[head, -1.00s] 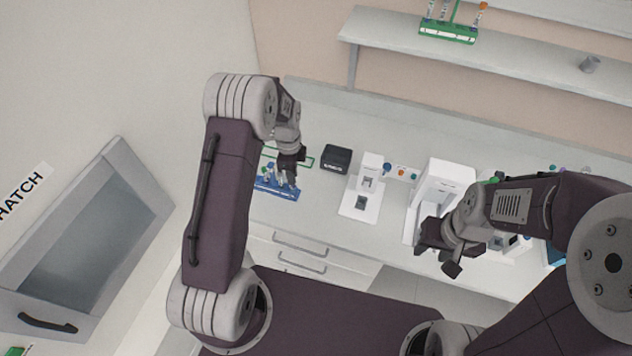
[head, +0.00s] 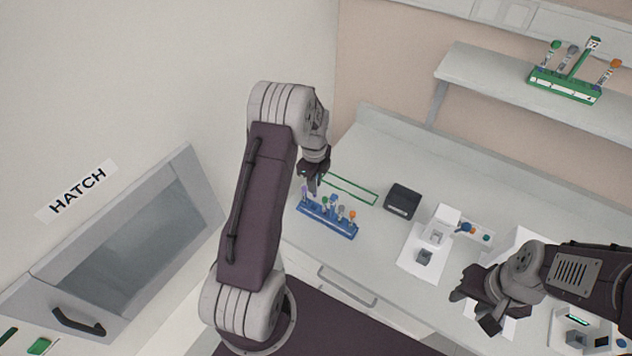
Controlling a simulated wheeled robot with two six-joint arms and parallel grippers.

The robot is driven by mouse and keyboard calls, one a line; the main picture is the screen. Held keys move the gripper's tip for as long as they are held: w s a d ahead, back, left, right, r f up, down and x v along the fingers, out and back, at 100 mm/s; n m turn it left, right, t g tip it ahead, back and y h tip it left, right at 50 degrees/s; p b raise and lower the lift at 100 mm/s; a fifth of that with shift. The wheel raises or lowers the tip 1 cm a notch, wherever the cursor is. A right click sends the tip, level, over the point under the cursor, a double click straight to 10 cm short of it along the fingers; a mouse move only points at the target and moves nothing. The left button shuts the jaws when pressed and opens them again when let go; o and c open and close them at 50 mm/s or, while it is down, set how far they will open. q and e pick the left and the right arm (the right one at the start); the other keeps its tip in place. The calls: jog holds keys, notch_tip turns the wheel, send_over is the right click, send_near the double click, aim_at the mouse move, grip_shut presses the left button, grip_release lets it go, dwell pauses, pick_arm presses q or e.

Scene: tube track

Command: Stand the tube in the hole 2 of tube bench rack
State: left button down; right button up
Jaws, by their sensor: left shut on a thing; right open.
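A blue rack (head: 326,220) stands on the bench left of centre. Several tubes with coloured caps, green, blue, grey and orange among them, stand in it. My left gripper (head: 312,188) is just above the rack's left end, pointing down. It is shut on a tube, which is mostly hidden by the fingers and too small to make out. The rack's hole numbers cannot be read, and the gripper covers part of the left end. My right gripper (head: 474,308) is open and empty, over the front of the bench at the right.
A green outlined frame (head: 352,189) lies behind the blue rack. A black box (head: 403,201) and a white device (head: 440,228) stand to its right. A green rack with tubes (head: 565,84) is on the wall shelf. The hatch (head: 130,240) is at the left.

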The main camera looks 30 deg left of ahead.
aim_at(314, 196)
pick_arm(q)
jog(key=shift+s+d+f, duration=0.15)
jog(key=shift+s, duration=0.1)
jog(key=shift+s+f+b, duration=0.1)
jog(key=shift+f+b, duration=0.2)
jog(key=shift+b, duration=0.15)
jog(key=f+b, duration=0.1)
jog(key=w+f+b, duration=0.1)
jog(key=f, duration=0.1)
jog(key=shift+a+f, duration=0.15)
jog(key=shift+a, duration=0.05)
jog(key=shift+f+b, duration=0.35)
jog(key=shift+s, duration=0.1)
jog(key=shift+s+d+r, duration=0.1)
jog(key=shift+s+r, duration=0.05)
pick_arm(e)
notch_tip(314, 196, down, 4)
jog(key=shift+s+r, duration=0.1)
